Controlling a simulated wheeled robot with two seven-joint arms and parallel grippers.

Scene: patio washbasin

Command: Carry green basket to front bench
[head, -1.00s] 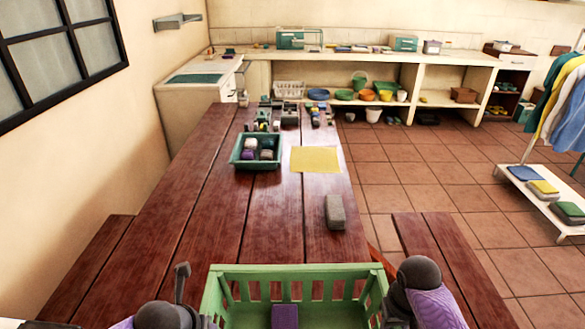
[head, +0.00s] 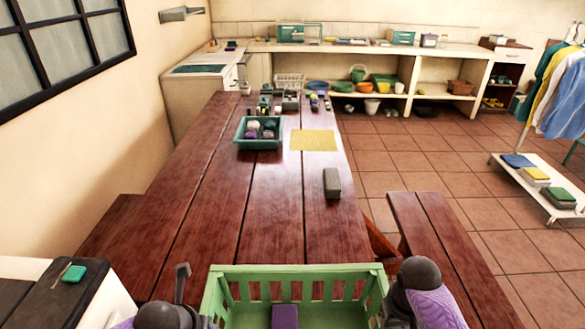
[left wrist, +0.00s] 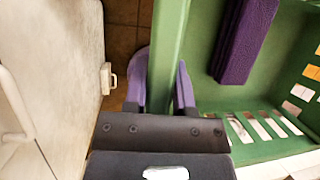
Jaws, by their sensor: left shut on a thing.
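The green basket (head: 292,270) is at the bottom of the head view, in front of the near end of the table. It has slatted sides, and a purple block (head: 284,316) lies in it. My left gripper (left wrist: 165,88) is shut on the basket's green side wall in the left wrist view, with a purple finger on each side. My right gripper (head: 390,300) is at the basket's right side; its fingertips are hidden, so its grip is unclear. A wooden bench (head: 440,245) stands right of the table, and another bench (head: 108,235) is at the left.
The long wooden table (head: 215,200) holds a grey block (head: 331,183), a yellow mat (head: 313,141) and a teal tray (head: 241,143) of items. A white cabinet with a dark top (head: 75,295) is close at lower left. Tiled floor (head: 500,240) is free at right.

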